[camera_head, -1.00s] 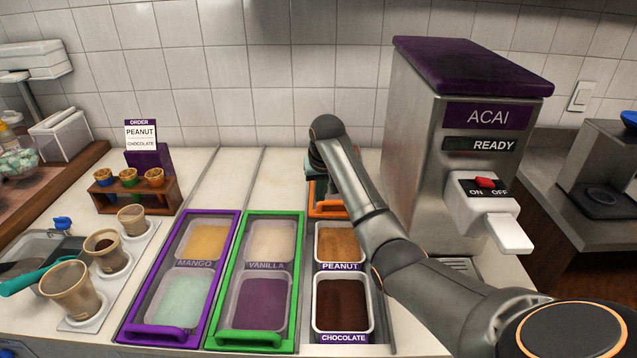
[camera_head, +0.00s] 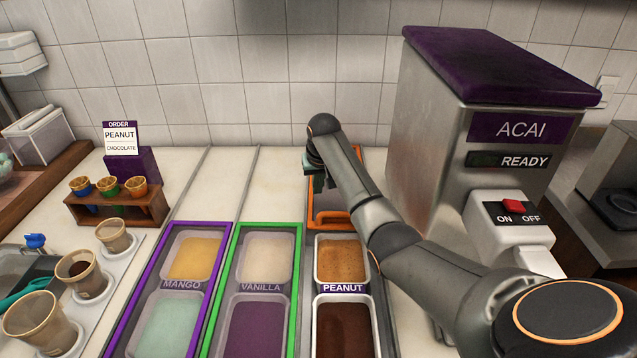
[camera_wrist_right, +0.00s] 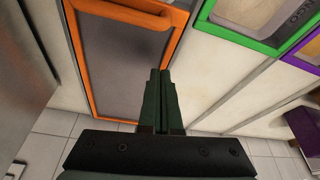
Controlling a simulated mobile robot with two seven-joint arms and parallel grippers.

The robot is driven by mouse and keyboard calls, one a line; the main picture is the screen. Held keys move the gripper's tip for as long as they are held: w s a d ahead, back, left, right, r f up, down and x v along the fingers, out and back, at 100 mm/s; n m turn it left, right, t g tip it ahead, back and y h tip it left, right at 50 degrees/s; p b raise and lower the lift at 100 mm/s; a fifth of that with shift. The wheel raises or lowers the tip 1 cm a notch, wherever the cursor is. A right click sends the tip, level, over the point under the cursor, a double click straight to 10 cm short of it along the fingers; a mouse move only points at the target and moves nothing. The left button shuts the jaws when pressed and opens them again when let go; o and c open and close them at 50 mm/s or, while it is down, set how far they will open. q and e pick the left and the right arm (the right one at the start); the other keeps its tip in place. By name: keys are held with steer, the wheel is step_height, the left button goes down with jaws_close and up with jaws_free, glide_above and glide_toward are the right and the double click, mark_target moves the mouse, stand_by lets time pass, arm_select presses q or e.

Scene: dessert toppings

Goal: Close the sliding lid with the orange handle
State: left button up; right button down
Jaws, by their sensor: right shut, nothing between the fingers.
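The sliding lid with the orange frame (camera_head: 312,210) lies at the back of the right-hand topping rail, behind the peanut tub (camera_head: 341,260). Its orange handle (camera_head: 331,219) is at its front end. The peanut and chocolate (camera_head: 344,332) tubs are uncovered. My right gripper (camera_head: 317,186) is over the lid, behind the handle, partly hidden by my arm. In the right wrist view the gripper (camera_wrist_right: 158,75) is shut and empty, with its fingertips over the lid's dark panel (camera_wrist_right: 120,55). The handle (camera_wrist_right: 150,18) shows beyond the fingertips. Contact cannot be told. My left gripper is out of view.
The purple-framed lid (camera_head: 152,285) and green-framed lid (camera_head: 237,275) cover the mango and vanilla tubs, left of the peanut tub. The acai machine (camera_head: 430,130) stands close on the right. Cups in a holder (camera_head: 121,250) are at the left.

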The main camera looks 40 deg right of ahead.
mark_target(315, 207)
steer(key=b+x, duration=0.1)
steer(key=x, duration=0.4)
steer(key=shift+w+f, duration=0.1)
steer(key=shift+f, duration=0.3)
steer(key=shift+p, duration=0.35)
steer(key=shift+s+a+p, duration=0.2)
steer(key=shift+s+p, duration=0.1)
steer(key=shift+s, duration=0.15)
steer(key=shift+s+a+p, duration=0.25)
steer(key=shift+s+p, duration=0.05)
steer(key=shift+s, duration=0.2)
steer(key=shift+s+a+p, duration=0.4)
steer(key=shift+s, duration=0.35)
steer(key=shift+f, duration=0.1)
